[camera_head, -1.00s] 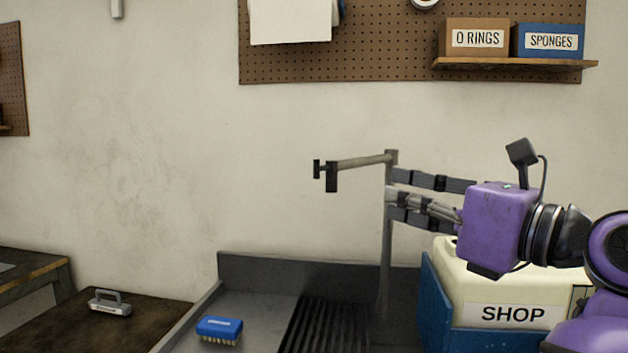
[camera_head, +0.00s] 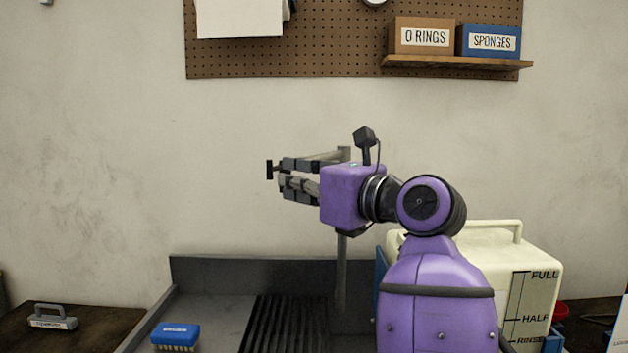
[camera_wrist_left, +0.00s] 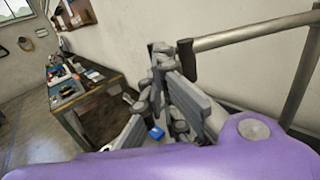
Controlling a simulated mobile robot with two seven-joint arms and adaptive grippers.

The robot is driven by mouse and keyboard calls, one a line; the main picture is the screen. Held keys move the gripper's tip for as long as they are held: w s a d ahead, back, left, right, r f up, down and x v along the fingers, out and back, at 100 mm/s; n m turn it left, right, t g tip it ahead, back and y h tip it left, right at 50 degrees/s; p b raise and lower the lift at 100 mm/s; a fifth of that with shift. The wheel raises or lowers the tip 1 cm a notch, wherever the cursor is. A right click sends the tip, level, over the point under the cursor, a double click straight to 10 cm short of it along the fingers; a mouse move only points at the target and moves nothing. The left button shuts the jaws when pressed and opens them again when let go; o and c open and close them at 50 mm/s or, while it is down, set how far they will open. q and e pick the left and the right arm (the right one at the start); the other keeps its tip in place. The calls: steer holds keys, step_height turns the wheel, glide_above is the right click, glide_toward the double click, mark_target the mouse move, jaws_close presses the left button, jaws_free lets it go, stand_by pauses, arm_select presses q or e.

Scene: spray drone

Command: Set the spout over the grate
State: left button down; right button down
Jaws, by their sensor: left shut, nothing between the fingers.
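The spout (camera_head: 322,156) is a grey tube running left from the top of an upright post (camera_head: 342,275), with a black end piece (camera_head: 269,170). The dark ribbed grate (camera_head: 285,325) lies in the sink below; in the picture the end piece is above its left part, but I cannot tell the depth alignment. My left gripper (camera_head: 284,181) is shut and empty, its fingers overlapping the spout's outer part in the head view. In the left wrist view, the fingers (camera_wrist_left: 165,85) are close to the spout's black piece (camera_wrist_left: 187,60); contact is unclear. My right gripper is out of view.
A blue brush (camera_head: 176,335) lies in the sink (camera_head: 215,315) left of the grate. A cream tank (camera_head: 535,265) stands to the right, partly behind my arm. A shelf (camera_head: 455,62) with boxes hangs above. A grey-handled tool (camera_head: 52,318) lies on the left table.

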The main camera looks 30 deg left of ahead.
arm_select(q)
steer(key=shift+x, duration=0.85)
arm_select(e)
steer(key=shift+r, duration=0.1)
